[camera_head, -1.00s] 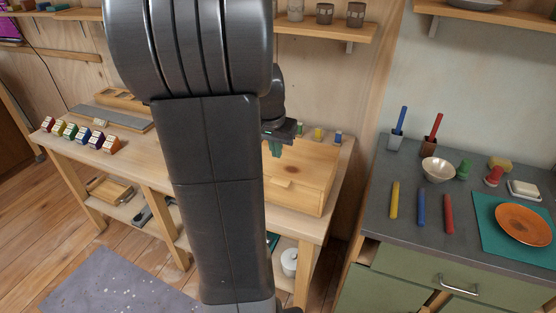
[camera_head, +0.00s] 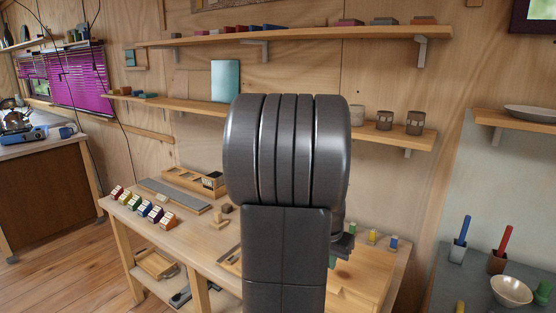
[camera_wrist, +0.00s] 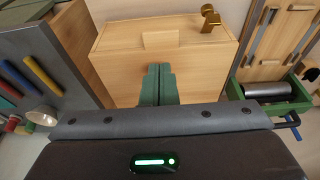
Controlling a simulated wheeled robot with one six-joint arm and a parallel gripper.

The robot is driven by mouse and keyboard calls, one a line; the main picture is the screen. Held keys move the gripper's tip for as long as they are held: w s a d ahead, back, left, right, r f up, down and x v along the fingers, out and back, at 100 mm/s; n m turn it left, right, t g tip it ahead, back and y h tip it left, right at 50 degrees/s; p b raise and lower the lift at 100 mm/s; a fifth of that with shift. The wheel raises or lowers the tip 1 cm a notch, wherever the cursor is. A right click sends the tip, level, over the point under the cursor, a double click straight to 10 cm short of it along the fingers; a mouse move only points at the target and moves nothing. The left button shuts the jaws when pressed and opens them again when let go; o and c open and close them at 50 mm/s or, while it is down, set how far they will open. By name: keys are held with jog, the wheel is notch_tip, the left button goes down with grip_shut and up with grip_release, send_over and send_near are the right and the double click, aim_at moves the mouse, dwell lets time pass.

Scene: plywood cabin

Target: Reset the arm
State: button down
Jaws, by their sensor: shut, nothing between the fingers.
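My gripper (camera_wrist: 158,85) shows in the wrist view with its two green fingers together and nothing between them. It points at a pale wooden box (camera_wrist: 120,58) and looks apart from it, though the exact gap is hard to judge. In the head view my arm stands upright in the middle and hides much of the workbench. Only a small part of my gripper (camera_head: 341,250) shows to the right of the arm, above the wooden box (camera_head: 365,272) on the bench.
The workbench (camera_head: 190,240) carries a row of coloured blocks (camera_head: 143,207). Shelves (camera_head: 300,36) line the wall above. A grey counter (camera_head: 450,285) with cups and a bowl (camera_head: 511,291) stands at right. In the wrist view, a green tray (camera_wrist: 270,107) holds a dark cylinder (camera_wrist: 271,90).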

jog(key=b+x, duration=0.1)
jog(key=x, duration=0.6)
jog(key=shift+f, duration=0.25)
jog(key=shift+s+f+b, duration=0.15)
jog(key=shift+f+b, duration=0.55)
jog(key=shift+f, duration=0.1)
